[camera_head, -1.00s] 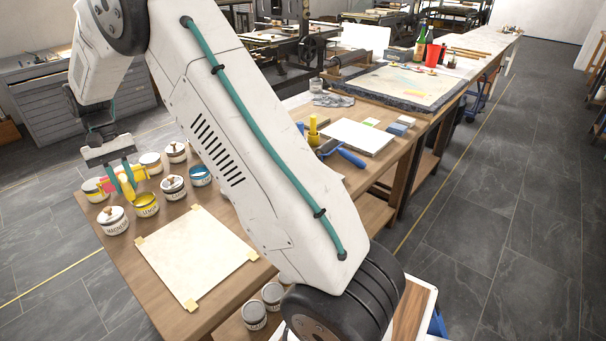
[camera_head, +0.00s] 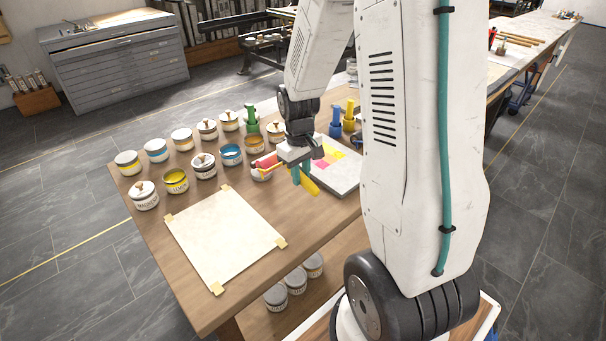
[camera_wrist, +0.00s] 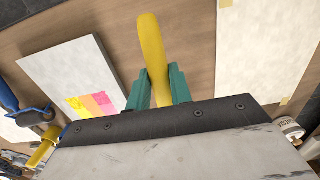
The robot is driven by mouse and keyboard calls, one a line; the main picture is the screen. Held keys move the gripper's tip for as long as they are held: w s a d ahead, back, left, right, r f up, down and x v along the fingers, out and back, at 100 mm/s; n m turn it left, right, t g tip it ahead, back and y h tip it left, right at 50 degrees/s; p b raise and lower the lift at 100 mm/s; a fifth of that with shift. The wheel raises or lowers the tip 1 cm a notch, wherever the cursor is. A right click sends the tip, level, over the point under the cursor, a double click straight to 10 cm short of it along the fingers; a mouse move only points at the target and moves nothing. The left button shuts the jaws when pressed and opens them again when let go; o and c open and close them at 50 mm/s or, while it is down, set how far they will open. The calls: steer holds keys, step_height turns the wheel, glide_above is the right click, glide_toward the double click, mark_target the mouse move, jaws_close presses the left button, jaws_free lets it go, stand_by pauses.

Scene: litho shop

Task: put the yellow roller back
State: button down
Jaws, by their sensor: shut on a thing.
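My gripper (camera_head: 299,172) is shut on the handle of the yellow roller (camera_head: 309,184), above the table near the ink slab. In the wrist view the yellow handle (camera_wrist: 151,50) sticks out between the teal fingers (camera_wrist: 158,90); the drum is hidden there. An upright yellow post-like piece (camera_head: 349,115) stands beyond the slab, beside a blue one (camera_head: 335,122). In the wrist view a yellow piece (camera_wrist: 42,152) shows at lower left, near a blue handle (camera_wrist: 7,96).
The pale slab (camera_head: 345,180) carries yellow, orange and pink patches. Several ink cans, including an open yellow one (camera_head: 175,181), stand left of the gripper. A green upright piece (camera_head: 252,119) stands behind them. A taped paper sheet (camera_head: 222,235) lies flat in front. My arm hides the table's right part.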

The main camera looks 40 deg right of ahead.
steer(key=shift+s+f, duration=0.35)
steer(key=shift+f, duration=4)
steer(key=c, duration=1.2)
jaws_free()
steer(key=shift+o, duration=0.2)
